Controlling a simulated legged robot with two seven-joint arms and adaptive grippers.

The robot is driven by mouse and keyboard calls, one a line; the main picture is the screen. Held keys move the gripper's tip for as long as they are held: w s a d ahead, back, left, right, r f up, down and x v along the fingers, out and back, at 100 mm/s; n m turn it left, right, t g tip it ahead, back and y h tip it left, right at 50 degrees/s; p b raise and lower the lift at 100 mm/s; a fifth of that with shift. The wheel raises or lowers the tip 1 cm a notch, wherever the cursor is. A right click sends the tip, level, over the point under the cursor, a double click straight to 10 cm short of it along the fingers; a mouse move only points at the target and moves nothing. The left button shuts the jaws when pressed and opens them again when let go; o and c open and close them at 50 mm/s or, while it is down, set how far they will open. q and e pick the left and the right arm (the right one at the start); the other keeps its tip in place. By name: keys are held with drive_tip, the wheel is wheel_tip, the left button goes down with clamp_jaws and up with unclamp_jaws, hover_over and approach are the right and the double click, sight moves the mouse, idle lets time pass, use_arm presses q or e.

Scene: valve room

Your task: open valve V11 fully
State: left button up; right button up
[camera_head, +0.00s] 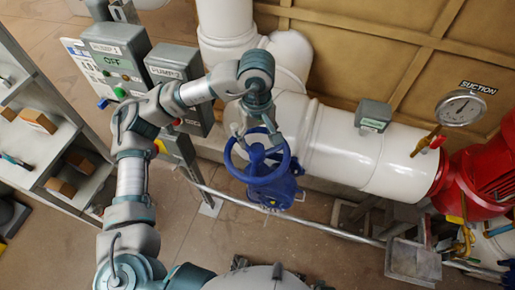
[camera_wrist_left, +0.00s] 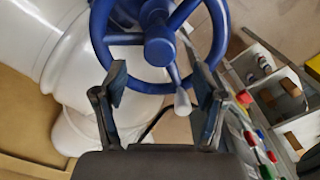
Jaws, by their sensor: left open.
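The valve has a blue handwheel (camera_head: 284,167) on a blue body (camera_head: 278,193), set at the white pipe; no V11 tag is readable. The handwheel also shows at the top of the left wrist view (camera_wrist_left: 99,30), with its hub and spokes. My left gripper (camera_head: 256,134) is at the wheel's far side, its fingers pointing towards the rim. In the left wrist view the left gripper (camera_wrist_left: 160,80) is open, its two fingers apart near the lower rim. A pale-tipped handle (camera_wrist_left: 182,102) shows between them. I cannot tell whether they touch the wheel. My right gripper is not in view.
Pump control boxes (camera_head: 118,60) stand left of the valve, and a shelf (camera_head: 45,150) is at far left. A rail (camera_head: 320,230) crosses in front of the valve. A gauge (camera_head: 461,108) and red pump (camera_head: 480,170) are at right.

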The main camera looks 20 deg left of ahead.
sight(257, 148)
use_arm(q)
drive_tip(key=m, duration=0.5)
drive_tip(key=shift+m, duration=0.4)
drive_tip(key=m, duration=0.5)
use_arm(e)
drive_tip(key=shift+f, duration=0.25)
use_arm(q)
wheel_tip(257, 148, down, 7)
drive_tip(key=b, duration=0.5)
drive_tip(key=shift+r+b, duration=0.2)
drive_tip(key=shift+b, duration=0.1)
drive_tip(key=shift+r, duration=0.1)
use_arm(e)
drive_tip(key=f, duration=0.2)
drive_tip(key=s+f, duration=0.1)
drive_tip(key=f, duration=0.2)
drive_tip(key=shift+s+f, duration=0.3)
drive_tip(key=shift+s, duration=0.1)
use_arm(q)
drive_tip(key=shift+c, duration=0.4)
